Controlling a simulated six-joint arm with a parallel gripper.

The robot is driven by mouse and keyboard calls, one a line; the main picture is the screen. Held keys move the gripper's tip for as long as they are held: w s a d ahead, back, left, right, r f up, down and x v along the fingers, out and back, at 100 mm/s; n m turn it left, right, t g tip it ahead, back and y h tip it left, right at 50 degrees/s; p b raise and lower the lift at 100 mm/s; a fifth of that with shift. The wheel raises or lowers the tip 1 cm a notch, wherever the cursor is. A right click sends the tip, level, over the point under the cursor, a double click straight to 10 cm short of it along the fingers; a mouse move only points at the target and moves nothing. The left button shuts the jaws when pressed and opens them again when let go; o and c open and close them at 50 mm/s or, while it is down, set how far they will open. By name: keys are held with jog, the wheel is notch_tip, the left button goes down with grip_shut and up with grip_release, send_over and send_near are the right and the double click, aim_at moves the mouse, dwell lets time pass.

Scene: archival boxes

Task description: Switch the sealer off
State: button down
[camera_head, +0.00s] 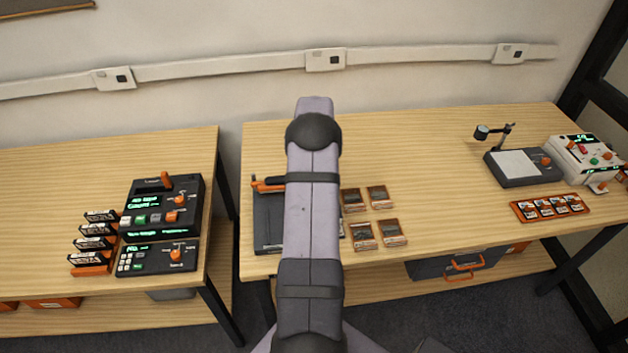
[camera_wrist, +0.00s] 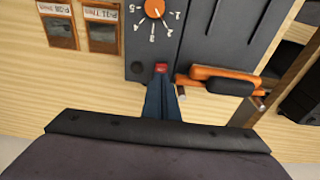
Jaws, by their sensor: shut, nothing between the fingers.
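The sealer (camera_head: 268,225) is a dark flat device at the left end of the right table, partly hidden behind my arm. In the wrist view the dark sealer body (camera_wrist: 195,40) carries an orange dial (camera_wrist: 154,8) with numbers around it. A small red switch (camera_wrist: 161,67) sits near the body's edge. My gripper (camera_wrist: 161,78) is shut and empty, its bluish fingers pointing at the red switch with the tips right beside it. I cannot tell whether they touch. The switch's position is too small to read. The gripper is hidden in the head view.
The sealer's orange-and-black lever (camera_wrist: 222,77) lies just right of my fingers in the wrist view. Several small packets (camera_head: 363,235) lie right of the sealer. A stand with a lens (camera_head: 525,165), a white device (camera_head: 585,160) and an orange tray (camera_head: 550,207) stand far right.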

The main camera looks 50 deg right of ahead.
jog(key=shift+f+b, duration=0.7)
jog(key=shift+f, duration=0.35)
dwell(0.8)
jog(key=shift+r, duration=0.1)
notch_tip(320, 180, up, 7)
jog(key=p, duration=0.4)
jog(key=shift+p, duration=0.35)
dwell(0.6)
